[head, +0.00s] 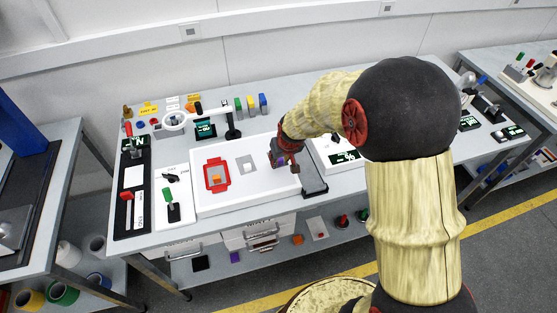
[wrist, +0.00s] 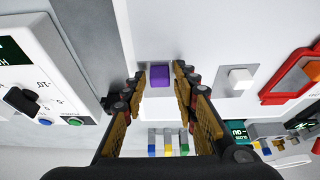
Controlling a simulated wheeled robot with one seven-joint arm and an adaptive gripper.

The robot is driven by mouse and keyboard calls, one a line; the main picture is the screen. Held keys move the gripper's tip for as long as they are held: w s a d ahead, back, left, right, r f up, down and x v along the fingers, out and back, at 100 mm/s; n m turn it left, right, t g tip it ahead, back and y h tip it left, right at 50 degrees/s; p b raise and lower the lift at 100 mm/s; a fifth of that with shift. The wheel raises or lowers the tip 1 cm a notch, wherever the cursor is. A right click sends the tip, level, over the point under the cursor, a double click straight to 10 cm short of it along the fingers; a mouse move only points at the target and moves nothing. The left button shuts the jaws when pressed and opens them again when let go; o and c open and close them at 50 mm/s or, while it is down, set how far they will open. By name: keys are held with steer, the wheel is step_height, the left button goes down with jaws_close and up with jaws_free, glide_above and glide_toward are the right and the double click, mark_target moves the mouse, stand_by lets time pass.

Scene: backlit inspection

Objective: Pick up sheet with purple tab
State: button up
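The purple tab (wrist: 160,75) stands up from a pale grey sheet (wrist: 157,97) on the white panel, in the middle of the wrist view. My gripper (wrist: 159,77) is open, with one finger on each side of the tab and a small gap on both sides. In the head view my gripper (head: 287,162) is low over the right part of the white panel (head: 240,197).
Left of my gripper, a grey sheet with a white tab (head: 247,166) and a red frame with an orange tab (head: 216,180) lie on the panel.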

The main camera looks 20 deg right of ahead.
steer(key=c, duration=0.6)
